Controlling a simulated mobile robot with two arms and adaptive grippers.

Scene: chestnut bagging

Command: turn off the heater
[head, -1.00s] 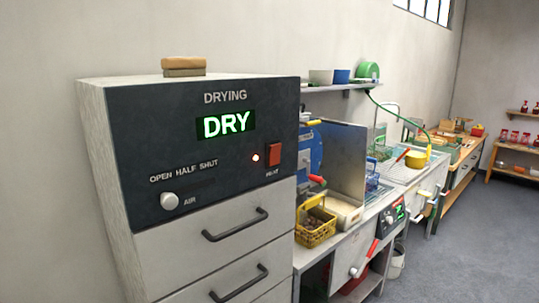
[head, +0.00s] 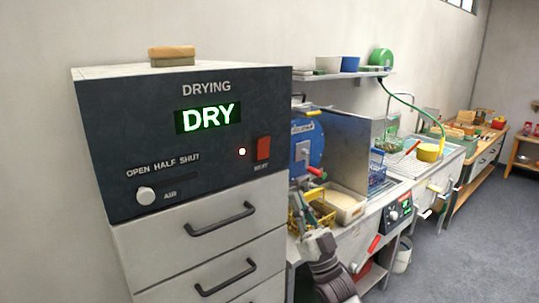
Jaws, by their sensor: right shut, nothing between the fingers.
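The drying cabinet (head: 97,110) stands at the left of the head view, with a dark panel and a green display (head: 208,117) reading DRY. The red heat switch (head: 263,148) is at the panel's right side. My right gripper (head: 304,212) is shut and empty at the lower middle, right of the drawers and below the switch, apart from the panel. My left gripper is out of view.
A white air knob (head: 146,196) sits low on the panel, above drawers with dark handles (head: 221,219). A wooden brush-like block (head: 172,55) lies on top. The floor (head: 460,240) at right is clear.

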